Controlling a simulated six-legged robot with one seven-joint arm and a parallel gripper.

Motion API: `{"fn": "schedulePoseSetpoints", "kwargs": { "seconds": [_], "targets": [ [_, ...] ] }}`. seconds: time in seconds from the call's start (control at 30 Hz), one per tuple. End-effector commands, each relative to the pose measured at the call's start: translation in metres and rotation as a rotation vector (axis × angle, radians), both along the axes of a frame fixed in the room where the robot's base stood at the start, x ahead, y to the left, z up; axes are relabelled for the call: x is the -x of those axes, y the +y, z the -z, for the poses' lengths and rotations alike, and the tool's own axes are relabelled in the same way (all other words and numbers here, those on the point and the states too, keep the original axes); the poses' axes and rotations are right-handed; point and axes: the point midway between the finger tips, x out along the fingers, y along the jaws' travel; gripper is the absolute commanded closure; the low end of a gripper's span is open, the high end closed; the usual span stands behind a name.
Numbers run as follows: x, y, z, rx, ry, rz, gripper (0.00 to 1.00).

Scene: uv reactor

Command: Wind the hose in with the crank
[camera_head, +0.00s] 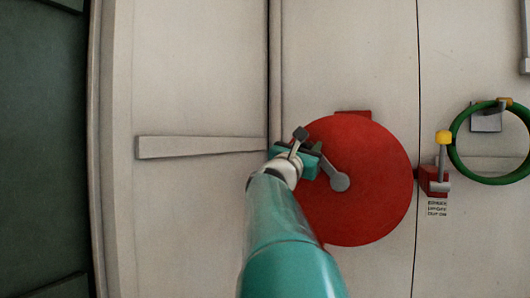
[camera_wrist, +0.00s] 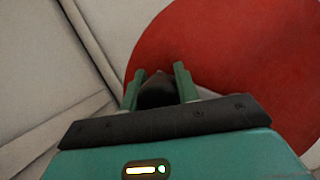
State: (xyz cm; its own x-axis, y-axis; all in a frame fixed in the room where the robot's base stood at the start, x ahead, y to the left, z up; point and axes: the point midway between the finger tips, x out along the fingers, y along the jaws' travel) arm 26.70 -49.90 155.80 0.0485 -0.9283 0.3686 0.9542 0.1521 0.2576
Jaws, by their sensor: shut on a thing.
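A round red hose reel (camera_head: 375,205) is on the pale wall, right of the middle in the head view. It also fills the upper right of the wrist view (camera_wrist: 235,50). A grey crank (camera_head: 340,181) runs from near the reel's middle up and left to my gripper (camera_head: 312,152). In the wrist view my gripper (camera_wrist: 160,85) has its two green fingers on either side of a dark crank handle (camera_wrist: 157,92) and is shut on it. My arm hides the reel's lower left edge. The hose on the reel cannot be made out.
A green ring-shaped hose loop (camera_head: 457,160) hangs on the wall at the right. Beside it is a red fitting (camera_head: 432,180) with a yellow-knobbed lever (camera_head: 443,138). A pale bar (camera_head: 195,147) juts from the left wall panel. A dark green panel (camera_head: 40,150) is at far left.

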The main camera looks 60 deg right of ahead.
Motion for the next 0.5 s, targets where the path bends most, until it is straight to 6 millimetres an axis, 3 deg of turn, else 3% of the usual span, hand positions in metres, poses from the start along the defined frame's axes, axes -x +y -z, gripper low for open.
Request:
{"fn": "schedulePoseSetpoints", "kwargs": {
  "seconds": [0.5],
  "targets": [
    [0.051, -0.008, -0.027, -0.066, -0.467, 0.005, 1.00]
  ]
}}
